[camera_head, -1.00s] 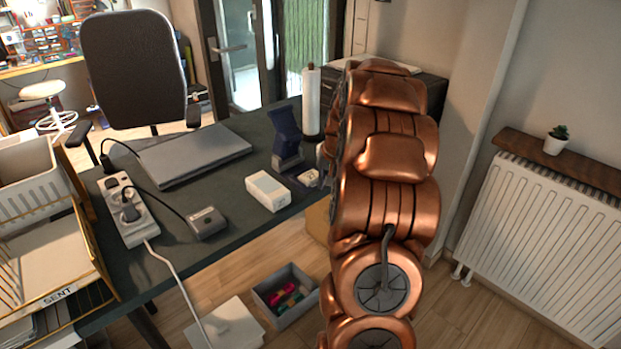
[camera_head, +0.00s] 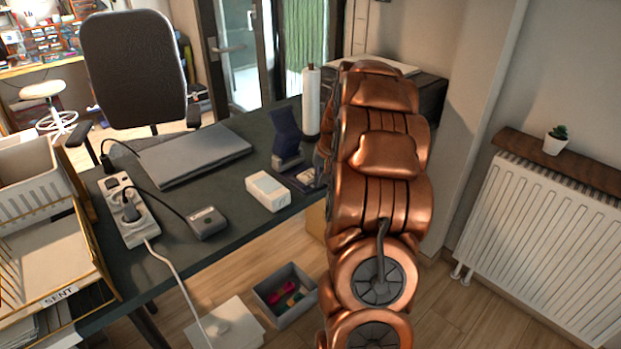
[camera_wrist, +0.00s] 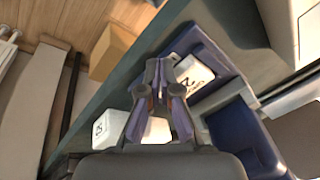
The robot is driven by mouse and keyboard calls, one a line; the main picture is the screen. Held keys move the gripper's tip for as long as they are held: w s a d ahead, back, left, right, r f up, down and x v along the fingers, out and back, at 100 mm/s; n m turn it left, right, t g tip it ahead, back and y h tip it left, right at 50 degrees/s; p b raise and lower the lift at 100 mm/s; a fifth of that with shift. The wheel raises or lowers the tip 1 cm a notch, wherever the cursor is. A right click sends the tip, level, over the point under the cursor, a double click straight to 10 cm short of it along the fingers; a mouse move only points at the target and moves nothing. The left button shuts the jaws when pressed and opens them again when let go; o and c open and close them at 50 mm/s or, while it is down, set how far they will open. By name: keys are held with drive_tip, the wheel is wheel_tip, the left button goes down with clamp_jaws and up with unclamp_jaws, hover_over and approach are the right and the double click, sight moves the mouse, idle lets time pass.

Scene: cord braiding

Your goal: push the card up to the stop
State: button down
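The small white card (camera_wrist: 194,76) with dark marks lies in a shallow dark blue tray (camera_wrist: 219,59) in the wrist view. It also shows, partly, in the head view (camera_head: 306,177), close to my arm. A dark blue upright stand (camera_head: 286,140) rises just behind it; its blue body shows in the wrist view (camera_wrist: 238,128). I cannot clearly tell which edge is the stop. My gripper (camera_wrist: 161,70) has its fingertips together, just left of the card in the wrist view. Whether they touch it is unclear. My arm hides the gripper in the head view.
A white box (camera_head: 267,190) stands on the dark desk near its front edge. A closed laptop (camera_head: 195,155), a power strip (camera_head: 130,212) and a small grey device (camera_head: 207,223) lie to the left. A paper roll (camera_head: 311,100) stands behind the stand.

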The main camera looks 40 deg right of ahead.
drive_tip(key=shift+s, duration=0.5)
drive_tip(key=shift+r, duration=0.1)
wheel_tip(320, 180, up, 7)
drive_tip(key=p, duration=0.1)
drive_tip(key=shift+p, duration=0.3)
idle(0.3)
idle(0.5)
